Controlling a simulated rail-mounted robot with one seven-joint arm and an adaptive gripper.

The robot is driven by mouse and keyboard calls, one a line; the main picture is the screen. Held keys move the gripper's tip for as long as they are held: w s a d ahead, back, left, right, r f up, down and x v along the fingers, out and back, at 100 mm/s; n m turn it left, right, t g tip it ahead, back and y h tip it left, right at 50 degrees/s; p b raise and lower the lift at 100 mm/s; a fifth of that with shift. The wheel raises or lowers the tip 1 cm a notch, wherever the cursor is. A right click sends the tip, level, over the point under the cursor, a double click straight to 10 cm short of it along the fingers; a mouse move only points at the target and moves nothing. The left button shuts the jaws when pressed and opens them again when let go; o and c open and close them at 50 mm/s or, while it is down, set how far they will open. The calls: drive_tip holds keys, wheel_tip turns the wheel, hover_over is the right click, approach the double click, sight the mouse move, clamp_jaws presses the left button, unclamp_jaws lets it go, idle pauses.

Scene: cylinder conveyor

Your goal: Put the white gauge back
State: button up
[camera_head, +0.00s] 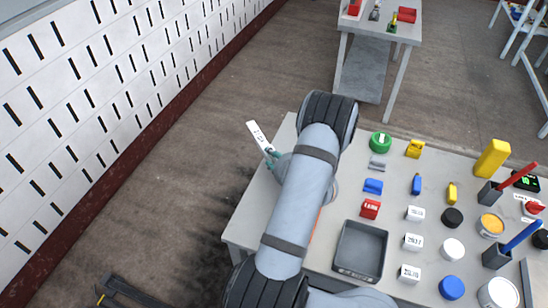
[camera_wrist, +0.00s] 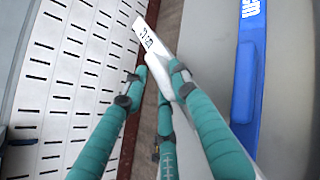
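The white gauge (camera_head: 257,134) is a thin flat white strip with dark marking, tilted and held in the air past the table's left edge. My gripper (camera_head: 271,158) has teal fingers, mostly hidden behind my arm in the head view. In the wrist view the fingers (camera_wrist: 160,75) close on the white gauge (camera_wrist: 150,42), which shows "31" and further lettering that is hard to read.
A blue flat piece with white lettering (camera_wrist: 245,70) lies on the table in the wrist view; my arm probably hides it in the head view. The table (camera_head: 245,222) holds a grey tray (camera_head: 360,250), a green roll (camera_head: 380,141) and several small blocks. A slotted white wall (camera_head: 110,80) stands left.

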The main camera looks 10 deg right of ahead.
sight(274, 162)
drive_tip(key=o, duration=0.4)
drive_tip(key=shift+r, duration=0.15)
drive_tip(key=b+v, duration=0.1)
drive_tip(key=v, duration=1.1)
drive_tip(key=shift+b, duration=0.3)
drive_tip(key=p+x, duration=0.2)
drive_tip(key=x, duration=0.9)
drive_tip(key=shift+w+a, duration=0.1)
drive_tip(key=shift+w, duration=0.05)
drive_tip(key=shift+w+r+b, duration=0.15)
drive_tip(key=shift+r+b, duration=0.05)
drive_tip(key=shift+r, duration=0.65)
drive_tip(key=shift+w+r+b, duration=0.2)
drive_tip(key=shift+r, duration=0.65)
drive_tip(key=shift+f, duration=0.1)
